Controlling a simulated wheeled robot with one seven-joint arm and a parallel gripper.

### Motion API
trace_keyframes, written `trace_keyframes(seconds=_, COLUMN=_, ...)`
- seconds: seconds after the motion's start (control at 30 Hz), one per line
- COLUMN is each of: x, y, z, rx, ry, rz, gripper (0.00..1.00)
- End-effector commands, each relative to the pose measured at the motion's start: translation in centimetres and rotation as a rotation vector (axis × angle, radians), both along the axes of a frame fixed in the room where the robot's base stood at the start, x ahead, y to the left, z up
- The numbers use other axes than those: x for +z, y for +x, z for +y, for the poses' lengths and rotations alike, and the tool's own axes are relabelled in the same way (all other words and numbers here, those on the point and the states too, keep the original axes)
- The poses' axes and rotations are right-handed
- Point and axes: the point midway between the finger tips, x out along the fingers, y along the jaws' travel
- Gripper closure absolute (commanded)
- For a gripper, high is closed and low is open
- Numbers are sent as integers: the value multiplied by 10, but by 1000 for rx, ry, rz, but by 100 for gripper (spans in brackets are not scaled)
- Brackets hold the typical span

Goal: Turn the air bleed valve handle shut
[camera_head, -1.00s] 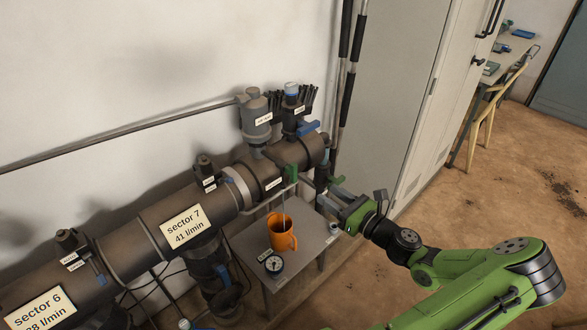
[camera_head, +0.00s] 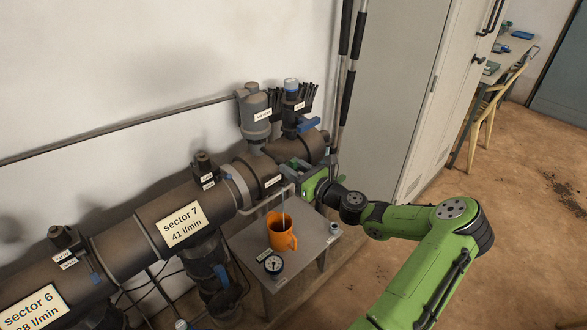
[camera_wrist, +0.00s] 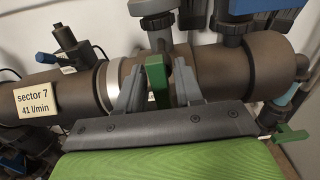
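A green lever handle (camera_wrist: 157,78) stands up in front of the brown manifold pipe. It appears to be the air bleed valve handle, though its label is too small to read. My gripper (camera_wrist: 158,88) is open, with one grey finger on each side of this handle and a small gap showing at the fingers' tips. In the head view my gripper (camera_head: 302,176) is at the pipe's front, above the orange cup, and largely hides the handle.
A small grey table (camera_head: 312,243) below bears an orange cup (camera_head: 281,238) and a round gauge (camera_head: 273,264). A second green lever (camera_wrist: 290,137) shows at the right in the wrist view. A blue-handled valve (camera_head: 308,126) and a grey canister (camera_head: 255,112) stand on the pipe.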

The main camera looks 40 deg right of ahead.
Motion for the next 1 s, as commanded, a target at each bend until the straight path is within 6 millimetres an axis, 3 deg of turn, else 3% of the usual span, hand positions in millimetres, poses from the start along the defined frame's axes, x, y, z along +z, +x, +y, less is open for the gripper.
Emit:
trace_keyframes(seconds=0.03, x=0, y=0, z=0, rx=0, ry=0, rz=0, gripper=73)
trace_keyframes(seconds=0.2, x=0, y=0, z=0, rx=0, ry=0, rz=0, gripper=99)
trace_keyframes(seconds=0.23, x=0, y=0, z=0, rx=0, ry=0, rz=0, gripper=100)
trace_keyframes(seconds=0.67, x=0, y=0, z=1, rx=1, ry=-78, rz=-1, gripper=100)
trace_keyframes(seconds=1.0, x=-1, y=0, z=3, rx=2, ry=-349, rz=-8, gripper=100)
